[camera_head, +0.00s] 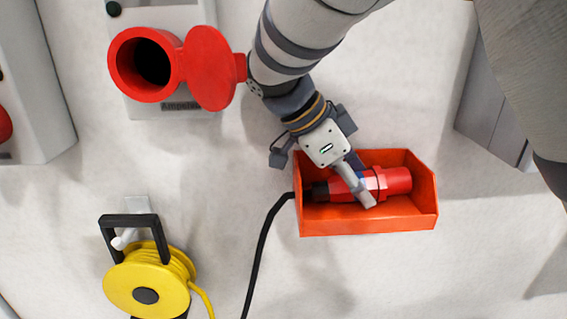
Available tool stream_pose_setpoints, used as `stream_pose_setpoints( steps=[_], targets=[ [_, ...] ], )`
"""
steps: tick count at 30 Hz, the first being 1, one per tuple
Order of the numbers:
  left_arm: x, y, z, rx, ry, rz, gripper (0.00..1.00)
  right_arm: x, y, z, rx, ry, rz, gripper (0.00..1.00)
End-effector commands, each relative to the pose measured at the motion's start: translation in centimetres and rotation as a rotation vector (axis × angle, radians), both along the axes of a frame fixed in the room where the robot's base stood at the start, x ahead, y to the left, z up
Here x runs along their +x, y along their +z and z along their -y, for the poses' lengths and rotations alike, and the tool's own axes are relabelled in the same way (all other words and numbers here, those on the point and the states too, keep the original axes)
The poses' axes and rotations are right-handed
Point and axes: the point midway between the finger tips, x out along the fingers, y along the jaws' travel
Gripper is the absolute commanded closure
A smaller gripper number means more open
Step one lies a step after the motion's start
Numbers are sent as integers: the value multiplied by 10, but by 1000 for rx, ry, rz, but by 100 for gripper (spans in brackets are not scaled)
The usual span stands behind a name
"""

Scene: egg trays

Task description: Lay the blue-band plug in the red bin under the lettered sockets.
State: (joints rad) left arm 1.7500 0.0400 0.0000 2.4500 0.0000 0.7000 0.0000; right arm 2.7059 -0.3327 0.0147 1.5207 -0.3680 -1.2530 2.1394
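The red plug (394,181) lies lengthwise inside the red bin (368,224), with its black cable end to the left. A bit of blue shows on it beside the finger. My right gripper (364,194) reaches down into the bin from above, and one grey finger crosses in front of the plug's middle. The other finger is mostly hidden, so I cannot tell whether they grip the plug. I cannot tell whether the plug rests on the bin floor. My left gripper is not in view.
A red socket (124,66) with an open round lid (210,68) and a blurred label (181,106) is at upper left. A yellow cable reel (150,280) hangs at lower left. A black cable (262,250) runs down from the bin. Grey boxes stand at both sides.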

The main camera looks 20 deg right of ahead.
Motion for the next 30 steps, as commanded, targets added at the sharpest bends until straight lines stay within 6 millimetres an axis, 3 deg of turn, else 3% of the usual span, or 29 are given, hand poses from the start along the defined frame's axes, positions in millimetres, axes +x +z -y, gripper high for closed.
stream_pose_setpoints(
  steps=[8, 12, 30],
  targets=[
    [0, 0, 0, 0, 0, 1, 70, 0, 1, 0, 0, 0, 1, 65],
    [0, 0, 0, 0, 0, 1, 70, 0, 1, 0, 0, 0, 1, 35],
    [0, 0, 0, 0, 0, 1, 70, 3, 3, 0, -1, 3, 13, 35]
  ],
)
